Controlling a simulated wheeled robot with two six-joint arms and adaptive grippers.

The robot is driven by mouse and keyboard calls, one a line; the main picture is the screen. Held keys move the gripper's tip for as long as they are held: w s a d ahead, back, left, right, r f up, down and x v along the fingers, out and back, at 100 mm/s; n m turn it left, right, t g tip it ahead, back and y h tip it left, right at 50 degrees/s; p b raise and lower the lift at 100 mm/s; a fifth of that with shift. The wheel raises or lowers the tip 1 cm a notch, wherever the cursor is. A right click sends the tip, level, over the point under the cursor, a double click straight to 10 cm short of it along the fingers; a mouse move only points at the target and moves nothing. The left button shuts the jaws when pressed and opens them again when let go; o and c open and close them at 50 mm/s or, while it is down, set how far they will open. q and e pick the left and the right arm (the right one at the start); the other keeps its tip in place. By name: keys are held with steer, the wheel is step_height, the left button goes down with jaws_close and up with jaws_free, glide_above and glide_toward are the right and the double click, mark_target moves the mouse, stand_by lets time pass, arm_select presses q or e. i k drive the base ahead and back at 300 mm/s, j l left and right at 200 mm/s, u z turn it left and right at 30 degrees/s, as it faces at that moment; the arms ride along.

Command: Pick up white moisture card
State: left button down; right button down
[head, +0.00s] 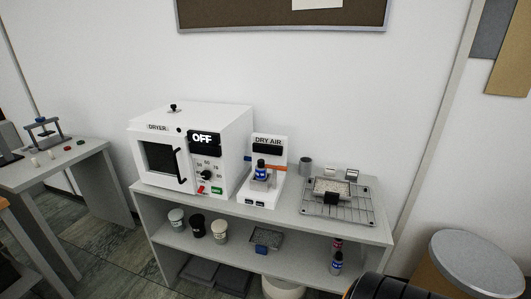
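Two small pale card-like pieces stand at the back right of the shelf top. One is a plain white piece (330,172), and just right of it is a white piece with a dark patch (352,174). They are too small for me to tell which is the white moisture card. Both are behind the wire rack and its tray. A dark part of my arm shows at the bottom edge, right of centre, far from them. Neither of my grippers is in view.
The shelf unit (290,212) carries a white dryer (217,165) marked OFF, a dry air stand (270,146) with a dark bottle, a grey cup (305,164) and a wire rack (325,213) with a granule-filled tray (346,187). A round-topped drum (476,262) stands right.

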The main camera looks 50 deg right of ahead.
mark_target(330, 171)
steer(key=z, duration=2.15)
